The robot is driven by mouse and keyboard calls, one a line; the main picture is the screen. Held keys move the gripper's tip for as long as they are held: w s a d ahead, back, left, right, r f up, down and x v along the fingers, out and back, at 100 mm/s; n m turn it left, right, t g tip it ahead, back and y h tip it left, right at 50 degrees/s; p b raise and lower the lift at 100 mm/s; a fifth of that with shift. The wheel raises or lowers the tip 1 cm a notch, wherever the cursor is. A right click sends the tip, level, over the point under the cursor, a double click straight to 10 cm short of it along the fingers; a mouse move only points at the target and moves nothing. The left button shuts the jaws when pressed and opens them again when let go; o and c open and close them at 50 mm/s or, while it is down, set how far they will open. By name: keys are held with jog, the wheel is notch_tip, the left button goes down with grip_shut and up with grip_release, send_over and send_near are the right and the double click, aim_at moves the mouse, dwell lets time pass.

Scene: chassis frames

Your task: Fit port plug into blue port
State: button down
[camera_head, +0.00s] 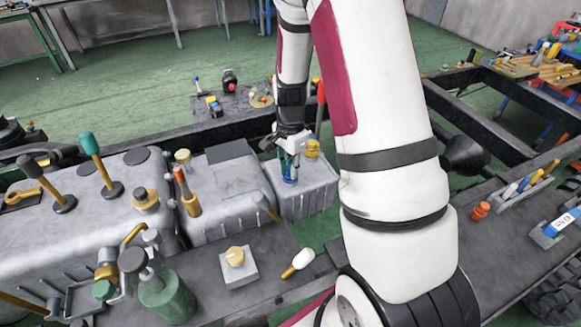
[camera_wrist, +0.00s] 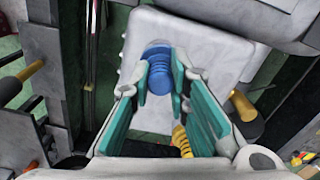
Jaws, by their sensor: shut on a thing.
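My gripper (camera_head: 290,158) is over the grey box-shaped housing (camera_head: 318,190). In the wrist view my gripper (camera_wrist: 159,88) has its teal-padded fingertips closed on the sides of a blue ribbed piece (camera_wrist: 158,76), which I take to be the port plug. A rounder blue part (camera_wrist: 157,51), perhaps the blue port, shows just beyond the fingertips against the pale housing face. I cannot tell whether the two blue parts are separate or how deep one sits in the other. In the head view the blue piece (camera_head: 290,174) shows below the fingers, at the housing's top.
An orange plug (camera_head: 481,210) stands at right.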

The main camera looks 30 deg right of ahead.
jog(key=shift+f, duration=0.1)
jog(key=shift+f, duration=0.1)
jog(key=c, duration=1.5)
grip_release()
jog(key=shift+c, duration=0.2)
jog(key=s+a+r+n+t, duration=0.1)
jog(key=s+a+r+n, duration=0.1)
jog(key=r, duration=0.8)
jog(key=s+a+r+n, duration=0.2)
jog(key=a+r, duration=0.1)
jog(key=r, duration=0.7)
jog(key=s+a+r+n+t, duration=0.1)
jog(key=s+a+r+n, duration=0.3)
jog(key=s+n, duration=0.2)
jog(key=s+a+r+n+t, duration=0.2)
jog(key=s+a+r+n, duration=0.2)
jog(key=s+n, duration=0.3)
jog(key=s, duration=0.4)
jog(key=shift+s+a, duration=0.25)
jog(key=shift+a, duration=0.05)
